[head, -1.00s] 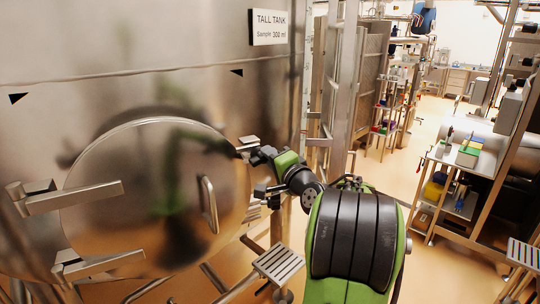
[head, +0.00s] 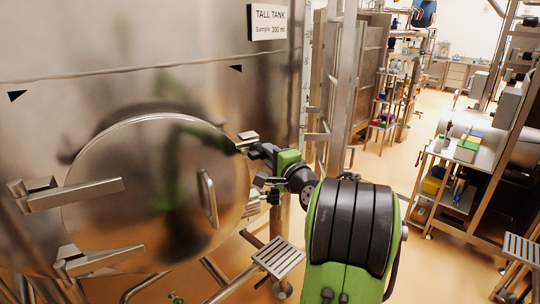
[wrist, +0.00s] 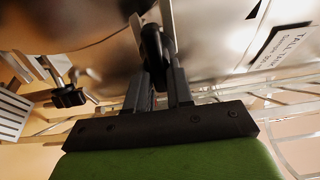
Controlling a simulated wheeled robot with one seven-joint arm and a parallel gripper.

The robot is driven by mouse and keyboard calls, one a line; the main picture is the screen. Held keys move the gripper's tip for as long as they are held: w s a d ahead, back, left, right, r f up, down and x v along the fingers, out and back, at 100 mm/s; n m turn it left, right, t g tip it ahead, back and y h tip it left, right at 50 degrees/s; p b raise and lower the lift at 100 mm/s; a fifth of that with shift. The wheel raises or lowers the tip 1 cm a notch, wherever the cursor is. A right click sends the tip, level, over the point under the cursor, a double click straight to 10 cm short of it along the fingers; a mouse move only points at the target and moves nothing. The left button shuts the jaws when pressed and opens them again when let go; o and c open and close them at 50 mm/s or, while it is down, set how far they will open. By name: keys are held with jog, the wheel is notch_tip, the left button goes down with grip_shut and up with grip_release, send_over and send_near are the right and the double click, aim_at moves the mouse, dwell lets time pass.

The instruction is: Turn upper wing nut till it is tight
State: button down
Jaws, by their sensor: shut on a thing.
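The round steel hatch door (head: 130,200) is set in the tank wall on the left of the head view. A steel latch piece (head: 247,137) sits at its upper right edge. My gripper (head: 254,150) is there, shut on the upper wing nut. In the wrist view, the two fingers (wrist: 160,62) close around the dark wing nut (wrist: 151,40). Most of the nut is hidden by the fingers in the head view. A second dark wing nut, the lower one (wrist: 70,97), is apart from the gripper; it shows below it in the head view (head: 272,196).
A handle (head: 208,200) stands out from the door. Steel hinge arms (head: 75,194) are on its left. A slatted step (head: 278,257) is below the gripper. A sign (head: 267,22) is on the tank above.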

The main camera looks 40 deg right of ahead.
jog(key=c, duration=1.1)
grip_release()
jog(key=b+v, duration=0.4)
jog(key=v, duration=1.2)
jog(key=shift+w, duration=0.1)
jog(key=shift+w+a+f, duration=0.1)
jog(key=shift+w, duration=0.05)
